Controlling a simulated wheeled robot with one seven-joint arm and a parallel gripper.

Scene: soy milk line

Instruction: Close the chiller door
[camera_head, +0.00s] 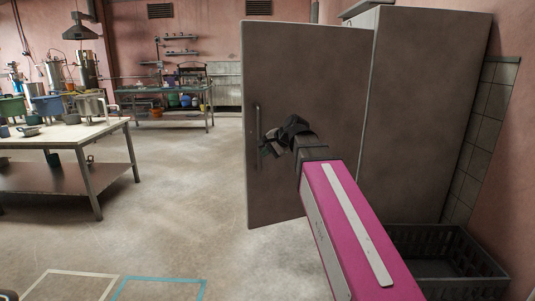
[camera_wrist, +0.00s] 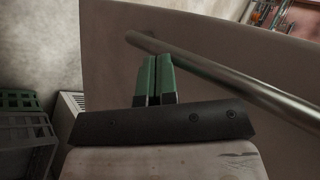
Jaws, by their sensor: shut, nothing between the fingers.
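The chiller (camera_head: 425,115) is a tall grey-brown cabinet against the right wall. Its door (camera_head: 310,90) stands open, reaching out to the left of the cabinet with its outer face toward me. The door's upright bar handle (camera_head: 258,130) is near its left edge. My gripper (camera_head: 266,154) is in front of the door, close to the handle. In the wrist view, its green fingers (camera_wrist: 157,62) are together and empty, and the handle bar (camera_wrist: 235,82) runs slantwise just beyond them. I cannot tell whether they touch the bar or door.
A dark plastic crate (camera_head: 440,258) sits on the floor below the chiller, at lower right. A worktable (camera_head: 75,137) with pots stands at left, and another table (camera_head: 165,122) is at the back. The floor left of the door is clear, with white and blue markings.

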